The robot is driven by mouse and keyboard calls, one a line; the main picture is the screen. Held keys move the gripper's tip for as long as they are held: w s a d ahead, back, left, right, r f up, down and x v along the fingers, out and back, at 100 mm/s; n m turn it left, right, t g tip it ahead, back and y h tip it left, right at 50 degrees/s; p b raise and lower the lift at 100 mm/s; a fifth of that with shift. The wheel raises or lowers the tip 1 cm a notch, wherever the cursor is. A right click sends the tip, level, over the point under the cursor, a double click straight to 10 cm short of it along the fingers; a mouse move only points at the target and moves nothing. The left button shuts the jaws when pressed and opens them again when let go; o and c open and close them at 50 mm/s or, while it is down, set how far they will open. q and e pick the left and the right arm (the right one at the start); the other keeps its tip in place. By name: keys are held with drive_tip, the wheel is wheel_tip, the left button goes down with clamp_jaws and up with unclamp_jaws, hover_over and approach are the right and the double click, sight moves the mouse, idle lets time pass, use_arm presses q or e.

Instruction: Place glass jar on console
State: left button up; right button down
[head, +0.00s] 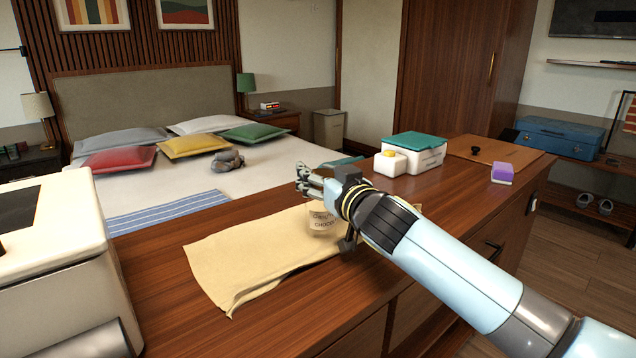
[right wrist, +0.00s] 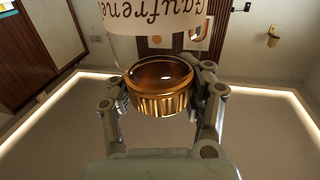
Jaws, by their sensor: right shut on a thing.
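The glass jar shows in the head view as a clear body with a beige lettered label (head: 323,221). It is in front of a cream cloth on a long wooden counter (head: 450,213). My right gripper (head: 312,181) is over the jar's top, reaching in from the right. In the right wrist view, the jar's gold ribbed lid (right wrist: 160,92) sits between the fingers of my right gripper (right wrist: 163,108), which is shut on it. The label (right wrist: 165,17) shows beyond the lid. I cannot tell whether the jar's base touches the cloth. My left gripper is out of view.
The cream cloth (head: 228,262) lies rumpled on the counter. A white appliance (head: 55,245) fills the left. A blue case (head: 553,138) sits on a low shelf unit.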

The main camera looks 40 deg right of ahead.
drive_tip(key=shift+f, duration=0.35)
drive_tip(key=shift+r, duration=0.1)
drive_tip(key=c, duration=1.1)
unclamp_jaws()
drive_tip(key=o, duration=0.6)
drive_tip(key=s+b, duration=0.1)
drive_tip(key=s, duration=0.3)
drive_tip(key=s+a+b, duration=0.1)
drive_tip(key=s, duration=0.3)
drive_tip(key=s+b, duration=0.1)
drive_tip(key=s, duration=0.3)
drive_tip(key=shift+a, duration=0.25)
